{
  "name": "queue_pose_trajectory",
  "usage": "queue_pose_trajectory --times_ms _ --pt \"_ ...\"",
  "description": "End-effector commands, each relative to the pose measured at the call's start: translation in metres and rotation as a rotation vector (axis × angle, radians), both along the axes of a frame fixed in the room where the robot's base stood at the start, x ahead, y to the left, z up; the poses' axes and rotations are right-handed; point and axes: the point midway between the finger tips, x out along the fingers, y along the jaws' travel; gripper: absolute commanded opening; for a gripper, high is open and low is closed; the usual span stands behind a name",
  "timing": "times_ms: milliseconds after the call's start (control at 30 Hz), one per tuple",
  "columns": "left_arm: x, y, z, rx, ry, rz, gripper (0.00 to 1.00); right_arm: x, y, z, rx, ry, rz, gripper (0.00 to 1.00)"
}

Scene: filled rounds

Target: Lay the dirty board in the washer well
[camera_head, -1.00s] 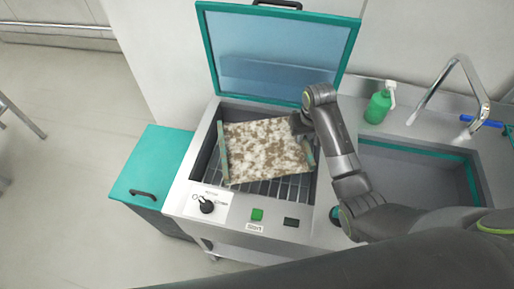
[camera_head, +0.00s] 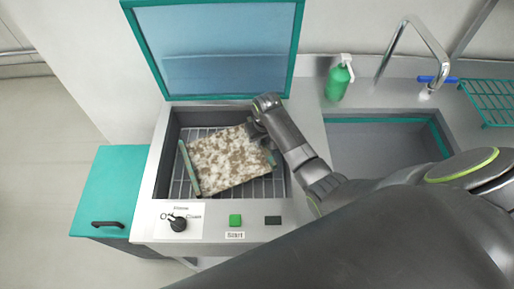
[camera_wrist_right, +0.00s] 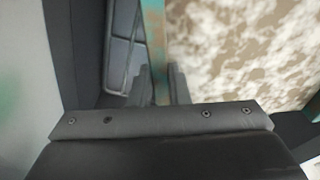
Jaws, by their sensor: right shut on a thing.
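The dirty board (camera_head: 225,162), mottled white and brown with teal strips at its left and right ends, is over the wire rack (camera_head: 262,189) inside the washer well (camera_head: 160,165). It lies turned a little relative to the well's walls; whether it touches the rack I cannot tell. My right gripper (camera_head: 256,132) is at the board's far right corner, shut on its edge. In the right wrist view, the board (camera_wrist_right: 245,50) fills the upper right and its teal strip passes between the fingers (camera_wrist_right: 160,85). My left gripper is out of view.
The washer's lid (camera_head: 225,50) stands open behind the well. A knob (camera_head: 178,224) and a green button (camera_head: 235,220) are on the front panel. The sink (camera_head: 385,150), green soap bottle (camera_head: 339,80) and tap (camera_head: 425,50) are to the right.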

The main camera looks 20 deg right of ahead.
Motion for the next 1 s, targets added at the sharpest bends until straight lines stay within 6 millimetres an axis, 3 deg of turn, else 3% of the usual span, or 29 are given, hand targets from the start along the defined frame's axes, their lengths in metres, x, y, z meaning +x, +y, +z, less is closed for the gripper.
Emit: queue_pose_trajectory --times_ms 400,800,833,1000 --pt "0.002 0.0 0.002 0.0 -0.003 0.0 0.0 0.0 0.001 -0.042 0.001 0.0 0.0 0.0" --pt "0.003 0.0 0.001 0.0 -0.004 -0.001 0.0 0.001 0.001 -0.047 0.001 -0.002 0.001 0.0" --pt "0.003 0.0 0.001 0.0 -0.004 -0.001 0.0 0.0 0.001 -0.047 0.001 -0.002 0.001 0.18" --pt "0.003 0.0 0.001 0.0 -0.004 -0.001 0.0 0.0 0.001 -0.047 0.001 -0.002 0.001 0.38"
